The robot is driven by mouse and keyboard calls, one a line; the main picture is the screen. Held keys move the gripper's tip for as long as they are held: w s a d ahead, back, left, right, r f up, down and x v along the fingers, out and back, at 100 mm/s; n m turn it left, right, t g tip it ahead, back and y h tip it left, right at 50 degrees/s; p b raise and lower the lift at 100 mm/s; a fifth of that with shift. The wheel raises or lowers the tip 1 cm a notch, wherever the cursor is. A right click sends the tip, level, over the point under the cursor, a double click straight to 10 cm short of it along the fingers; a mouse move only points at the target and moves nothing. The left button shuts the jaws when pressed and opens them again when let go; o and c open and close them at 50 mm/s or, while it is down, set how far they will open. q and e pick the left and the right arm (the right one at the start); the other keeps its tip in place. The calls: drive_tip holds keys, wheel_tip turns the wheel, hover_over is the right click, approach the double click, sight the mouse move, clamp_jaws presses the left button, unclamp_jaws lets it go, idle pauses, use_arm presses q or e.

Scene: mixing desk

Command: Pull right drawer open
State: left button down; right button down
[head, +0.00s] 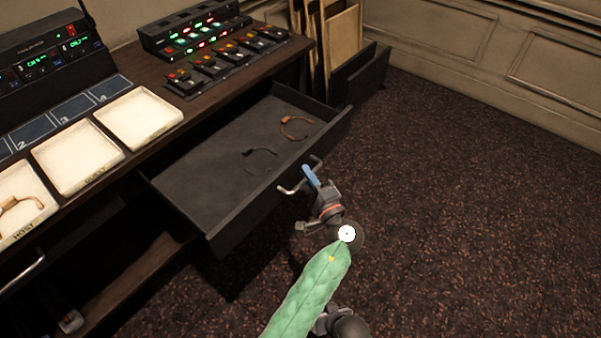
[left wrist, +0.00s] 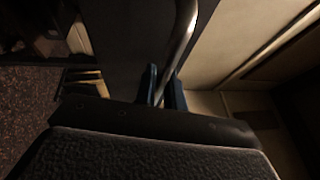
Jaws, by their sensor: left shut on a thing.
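The right drawer (head: 215,205) is pulled well out from under the desk, and its dark inside shows. Its metal bar handle (head: 290,189) is on the front panel. My left gripper (head: 311,176) is at the handle, with its blue fingers shut on the bar. In the left wrist view the two blue fingers (left wrist: 165,90) stand on either side of the shiny handle bar (left wrist: 182,35). My right gripper is not in either view.
A brown looped item (head: 296,128) and a dark one (head: 260,160) lie in the drawer. White trays (head: 138,116) and lit control units (head: 225,60) stand on the desk. Boards (head: 342,45) lean in a dark holder behind. The carpet (head: 460,200) at right is clear.

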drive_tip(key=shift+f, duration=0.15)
use_arm(q)
drive_tip(key=c, duration=1.5)
unclamp_jaws()
drive_tip(key=shift+s+d+f, duration=0.1)
drive_tip(key=shift+s, duration=0.05)
